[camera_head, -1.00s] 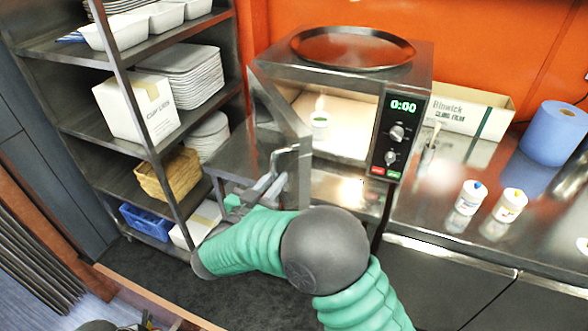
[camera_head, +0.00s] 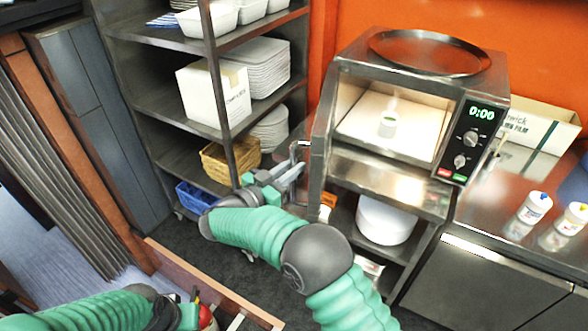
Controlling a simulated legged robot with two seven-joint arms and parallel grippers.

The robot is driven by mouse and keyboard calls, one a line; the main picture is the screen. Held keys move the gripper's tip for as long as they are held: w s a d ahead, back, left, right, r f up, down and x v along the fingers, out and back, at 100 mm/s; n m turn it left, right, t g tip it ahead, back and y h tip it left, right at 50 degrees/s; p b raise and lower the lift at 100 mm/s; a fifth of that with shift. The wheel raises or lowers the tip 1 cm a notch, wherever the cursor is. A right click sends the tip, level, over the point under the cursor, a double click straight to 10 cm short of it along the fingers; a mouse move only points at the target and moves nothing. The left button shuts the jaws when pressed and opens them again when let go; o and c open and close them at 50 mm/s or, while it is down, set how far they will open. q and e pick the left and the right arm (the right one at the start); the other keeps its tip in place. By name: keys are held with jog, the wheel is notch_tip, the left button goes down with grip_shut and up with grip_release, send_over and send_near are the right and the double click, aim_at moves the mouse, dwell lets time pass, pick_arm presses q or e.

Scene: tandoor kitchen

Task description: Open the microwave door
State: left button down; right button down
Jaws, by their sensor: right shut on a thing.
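The steel microwave (camera_head: 455,88) stands on the counter at the upper right, its lit inside facing me. Its door (camera_head: 319,160) is swung wide open on the left side and shows nearly edge-on. The door's bar handle (camera_head: 296,147) points left, away from the microwave's opening. My right gripper (camera_head: 293,171) is shut on the handle; its fingertips are partly hard to make out against the bar.
A shelf rack (camera_head: 170,105) with a white box (camera_head: 213,95), plates and baskets stands left of the door. A round tray (camera_head: 430,50) lies on the microwave. Two white bottles (camera_head: 535,207) stand on the counter at right. A wooden edge (camera_head: 215,285) is low in front.

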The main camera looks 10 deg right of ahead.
jog(key=shift+w+a+r, duration=0.1)
jog(key=shift+w+a, duration=0.05)
jog(key=c, duration=1.8)
grip_release()
jog(key=o, duration=0.4)
jog(key=shift+o, duration=0.2)
jog(key=shift+d, duration=0.2)
jog(key=shift+a, duration=0.1)
